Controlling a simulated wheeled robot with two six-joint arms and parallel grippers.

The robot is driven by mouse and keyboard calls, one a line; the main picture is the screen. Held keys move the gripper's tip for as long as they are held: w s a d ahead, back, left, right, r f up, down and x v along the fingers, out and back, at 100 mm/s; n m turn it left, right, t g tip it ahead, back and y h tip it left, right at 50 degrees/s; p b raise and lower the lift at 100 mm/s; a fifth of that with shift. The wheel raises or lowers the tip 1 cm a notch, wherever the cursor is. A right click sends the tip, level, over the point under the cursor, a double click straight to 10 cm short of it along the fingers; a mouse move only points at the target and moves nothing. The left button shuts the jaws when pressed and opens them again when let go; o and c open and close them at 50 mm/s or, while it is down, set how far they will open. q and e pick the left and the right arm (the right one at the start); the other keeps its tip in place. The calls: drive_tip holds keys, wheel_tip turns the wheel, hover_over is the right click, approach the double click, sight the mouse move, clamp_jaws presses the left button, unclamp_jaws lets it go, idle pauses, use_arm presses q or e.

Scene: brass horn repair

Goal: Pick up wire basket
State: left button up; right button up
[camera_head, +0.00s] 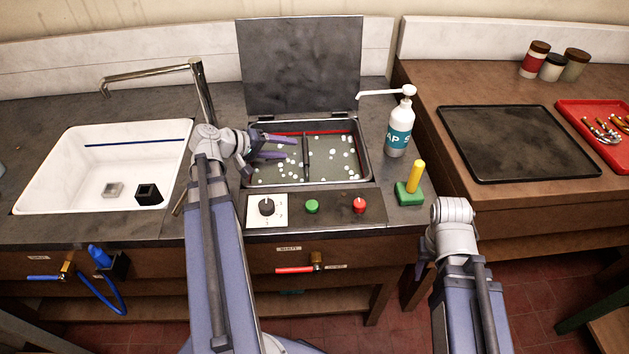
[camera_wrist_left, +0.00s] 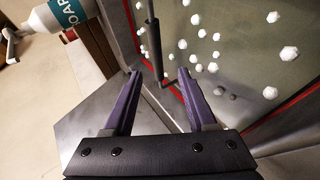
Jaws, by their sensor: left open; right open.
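A dark bar (camera_head: 306,160) crosses the middle of an open sink-like tank (camera_head: 372,172) with white bubbles in its liquid. It may be the wire basket's handle, but I cannot make out any wire mesh. My left gripper (camera_head: 291,146) is open and empty over the tank's left half, its fingers pointing right toward the bar. In the left wrist view the bar (camera_wrist_left: 153,38) shows beyond and between the open fingertips (camera_wrist_left: 159,72), with no clear contact. My right arm is at the lower right; its gripper is not visible.
The tank's lid (camera_head: 300,65) stands raised behind. A soap bottle (camera_head: 399,130) and a green block with a yellow handle (camera_head: 410,190) stand to the right. Knobs (camera_head: 311,206) line the front panel. A white sink (camera_head: 60,170) with a tap (camera_head: 150,72) lies left.

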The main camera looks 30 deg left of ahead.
sight(305, 148)
use_arm(q)
drive_tip(key=b+x, duration=0.2)
drive_tip(key=x, duration=0.2)
drive_tip(key=b+x, duration=0.1)
drive_tip(key=x, duration=0.2)
drive_tip(key=shift+w+d+f+b, duration=0.15)
drive_tip(key=shift+w+d+b, duration=0.05)
drive_tip(key=shift+d+b, duration=0.2)
drive_tip(key=shift+c, duration=0.5)
clamp_jaws()
idle(0.8)
